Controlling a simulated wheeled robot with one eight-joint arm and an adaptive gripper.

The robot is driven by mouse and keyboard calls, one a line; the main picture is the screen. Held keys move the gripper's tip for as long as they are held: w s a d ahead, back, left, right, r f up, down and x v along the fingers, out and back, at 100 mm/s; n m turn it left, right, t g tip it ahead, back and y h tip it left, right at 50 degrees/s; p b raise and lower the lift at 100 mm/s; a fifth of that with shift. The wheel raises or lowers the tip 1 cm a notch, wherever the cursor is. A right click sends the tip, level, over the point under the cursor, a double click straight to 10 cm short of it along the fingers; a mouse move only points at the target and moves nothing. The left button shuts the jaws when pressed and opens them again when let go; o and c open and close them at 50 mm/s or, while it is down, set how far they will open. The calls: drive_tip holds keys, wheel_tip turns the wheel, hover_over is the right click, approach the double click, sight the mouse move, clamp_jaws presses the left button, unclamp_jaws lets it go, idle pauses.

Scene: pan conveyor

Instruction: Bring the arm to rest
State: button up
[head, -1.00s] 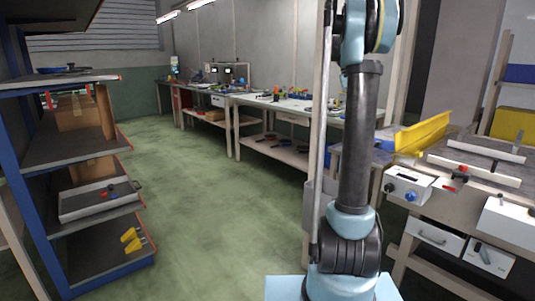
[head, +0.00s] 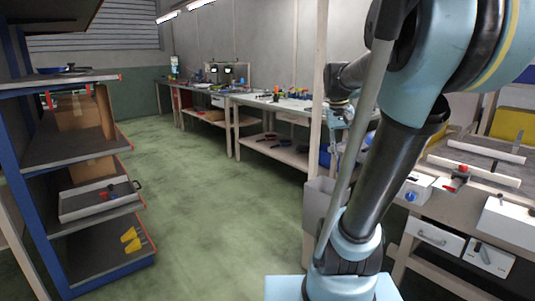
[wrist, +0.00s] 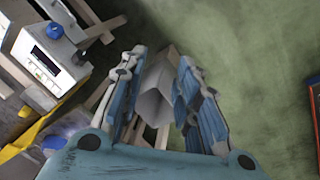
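My arm rises from its light blue base at the lower right of the head view and leans to the right, with its upper links crossing the right side. My gripper (wrist: 160,62) is open and empty in the wrist view, its two blue and grey fingers spread apart. It also shows in the head view (head: 338,122), small and partly hidden behind my arm, in front of the long workbench. A pale grey bin (wrist: 154,103) shows between and beyond the fingers; it also shows in the head view (head: 318,200). No object is held.
A blue-framed shelf rack (head: 88,155) with a tray and small parts stands at left. A long workbench (head: 235,98) with tools runs along the back wall. A bench (head: 435,220) with a white control box (wrist: 45,60) is at right. The green floor between is clear.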

drive_tip(key=s+a+f+n+t+y, duration=0.1)
drive_tip(key=s+a+f, duration=0.2)
drive_tip(key=s+f, duration=0.4)
drive_tip(key=s+a+f+n+y, duration=0.1)
drive_tip(key=s+a+f, duration=0.2)
drive_tip(key=s+f, duration=0.5)
wheel_tip(320, 180, down, 3)
drive_tip(key=shift+a+r+t, duration=0.1)
drive_tip(key=shift+a+t, duration=0.25)
drive_tip(key=shift+t, duration=0.05)
